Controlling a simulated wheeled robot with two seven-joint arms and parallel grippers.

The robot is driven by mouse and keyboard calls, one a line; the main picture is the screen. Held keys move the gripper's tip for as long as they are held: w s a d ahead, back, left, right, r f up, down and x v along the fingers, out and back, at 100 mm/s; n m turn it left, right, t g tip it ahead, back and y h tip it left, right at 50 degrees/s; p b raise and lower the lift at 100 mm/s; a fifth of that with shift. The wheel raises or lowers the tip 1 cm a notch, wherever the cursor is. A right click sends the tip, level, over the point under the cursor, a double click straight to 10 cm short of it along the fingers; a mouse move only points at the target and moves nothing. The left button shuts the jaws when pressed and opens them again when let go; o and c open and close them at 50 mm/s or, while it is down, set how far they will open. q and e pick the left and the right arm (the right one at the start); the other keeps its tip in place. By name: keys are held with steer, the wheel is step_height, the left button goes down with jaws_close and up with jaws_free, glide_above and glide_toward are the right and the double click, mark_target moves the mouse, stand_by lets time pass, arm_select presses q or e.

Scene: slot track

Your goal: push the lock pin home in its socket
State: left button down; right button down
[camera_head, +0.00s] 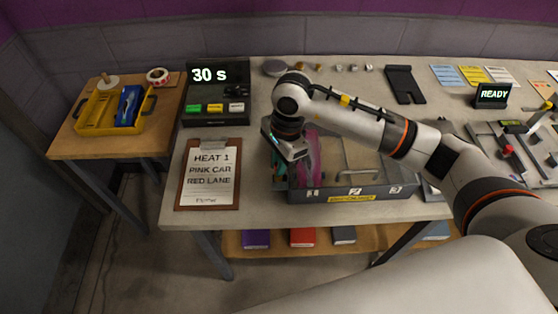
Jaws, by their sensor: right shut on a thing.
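My right gripper (283,172) points down at the left end of a grey case with a clear lid (345,196) on the table. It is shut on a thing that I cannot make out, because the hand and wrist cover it. A pink shape (316,158) shows in the case just right of the hand, and a teal patch shows below the hand. I cannot pick out the lock pin or its socket. A slot track (540,168) with a red knob (507,150) lies at the far right, partly cut off. My left gripper is not in view.
A clipboard (208,202) reads "HEAT 1 PINK CAR RED LANE". A timer box (215,116) shows 30 s. A sign (492,95) reads READY. A yellow tray (83,130) stands on the wooden side table. Small parts and coloured cards lie along the back. My right arm crosses the table.

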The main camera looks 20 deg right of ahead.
steer(key=shift+f+b, duration=0.6)
steer(key=shift+f, duration=0.1)
steer(key=c, duration=1.5)
jaws_free()
steer(key=shift+o, duration=0.9)
steer(key=shift+w, duration=0.1)
